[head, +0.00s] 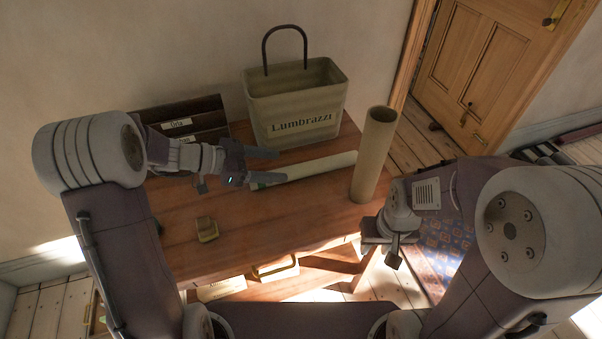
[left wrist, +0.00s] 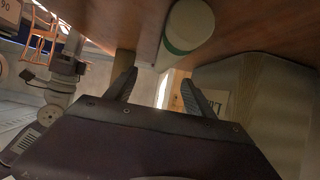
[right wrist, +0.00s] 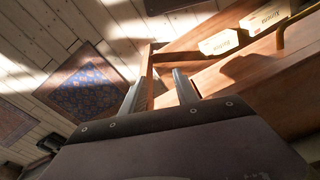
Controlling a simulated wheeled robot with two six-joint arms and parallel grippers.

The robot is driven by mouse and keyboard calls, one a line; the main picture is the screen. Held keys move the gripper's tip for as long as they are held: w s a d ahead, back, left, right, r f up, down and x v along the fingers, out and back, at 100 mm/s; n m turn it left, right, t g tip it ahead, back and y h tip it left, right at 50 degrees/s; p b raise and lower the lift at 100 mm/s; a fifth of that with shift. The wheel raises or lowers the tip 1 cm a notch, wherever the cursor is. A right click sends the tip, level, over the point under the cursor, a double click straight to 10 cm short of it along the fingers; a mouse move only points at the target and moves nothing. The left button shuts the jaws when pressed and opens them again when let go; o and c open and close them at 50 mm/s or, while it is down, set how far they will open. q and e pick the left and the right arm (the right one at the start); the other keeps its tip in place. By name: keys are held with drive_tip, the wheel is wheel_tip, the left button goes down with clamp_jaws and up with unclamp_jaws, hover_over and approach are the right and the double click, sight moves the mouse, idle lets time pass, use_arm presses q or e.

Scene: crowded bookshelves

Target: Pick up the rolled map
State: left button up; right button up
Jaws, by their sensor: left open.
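A pale rolled map (head: 318,168) lies on the wooden table, its left end near my left gripper (head: 266,167). In the left wrist view the round, green-banded end of the roll (left wrist: 188,27) is close ahead, beyond the fingertips (left wrist: 157,85). My left gripper is open and empty, and the roll is not seen clamped. A similar beige tube (head: 374,155) stands upright at the table's right end. My right gripper (head: 391,257) is low at the table's right edge. Its two fingers (right wrist: 158,88) are apart with nothing seen between them.
A beige Lumbrazzi bag (head: 297,108) stands behind the roll. A dark labelled rack (head: 190,122) is at the back left. A small yellowish object (head: 207,229) sits on the front of the table. Labelled boxes (right wrist: 220,42) are on a lower shelf. A patterned rug (right wrist: 85,83) lies on the floor.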

sight(294, 167)
use_arm(q)
drive_tip(key=shift+w+a+f, duration=0.1)
drive_tip(key=shift+a+f, duration=0.15)
drive_tip(key=shift+f, duration=0.25)
drive_tip(key=shift+w+d+f, duration=0.15)
drive_tip(key=x, duration=0.3)
drive_tip(key=shift+d+b, duration=0.25)
drive_tip(key=shift+b, duration=0.05)
drive_tip(key=x, duration=0.5)
drive_tip(key=shift+w+f+b, duration=0.1)
drive_tip(key=shift+w+b, duration=0.2)
drive_tip(key=shift+w, duration=0.05)
clamp_jaws()
